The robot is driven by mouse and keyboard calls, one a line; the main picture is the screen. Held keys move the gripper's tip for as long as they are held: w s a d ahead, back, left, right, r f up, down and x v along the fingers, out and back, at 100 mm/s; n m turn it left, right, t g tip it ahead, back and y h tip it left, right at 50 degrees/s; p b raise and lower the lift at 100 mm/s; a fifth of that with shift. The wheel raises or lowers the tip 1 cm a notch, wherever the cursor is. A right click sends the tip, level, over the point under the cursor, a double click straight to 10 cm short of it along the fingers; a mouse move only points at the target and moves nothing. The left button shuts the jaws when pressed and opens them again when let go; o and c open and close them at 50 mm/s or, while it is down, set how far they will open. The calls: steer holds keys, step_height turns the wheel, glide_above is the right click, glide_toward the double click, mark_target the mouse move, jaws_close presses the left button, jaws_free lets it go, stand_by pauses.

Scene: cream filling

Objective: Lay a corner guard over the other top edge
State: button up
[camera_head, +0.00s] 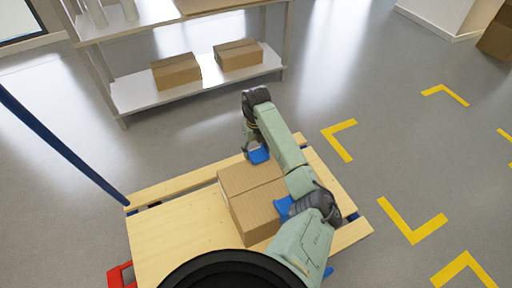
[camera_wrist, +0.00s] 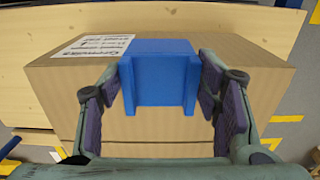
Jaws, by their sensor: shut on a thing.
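A brown cardboard box (camera_head: 250,195) stands on a wooden pallet (camera_head: 165,225). My gripper (camera_head: 256,149) is at the box's far edge and is shut on a blue corner guard (camera_head: 259,155). In the wrist view the held guard (camera_wrist: 160,68) sits between both finger pads, in line with a top edge of the box (camera_wrist: 60,95). I cannot tell whether it touches the box. A second blue corner guard (camera_head: 283,206) is at the box's right side, partly hidden by my arm.
A shelf rack (camera_head: 135,92) with two cardboard boxes on its lower board stands behind the pallet. A dark blue bar (camera_head: 65,150) slants at the left. A red object (camera_head: 117,276) lies at the pallet's lower left. Floor with yellow corner marks (camera_head: 412,222) is free to the right.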

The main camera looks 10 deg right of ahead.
steer(key=shift+s+d+f, duration=0.1)
steer(key=shift+s+f, duration=0.25)
steer(key=shift+s, duration=0.15)
steer(key=shift+s+f+p, duration=0.2)
steer(key=shift+s+p, duration=0.15)
steer(key=shift+p, duration=0.15)
steer(key=o, duration=1.2)
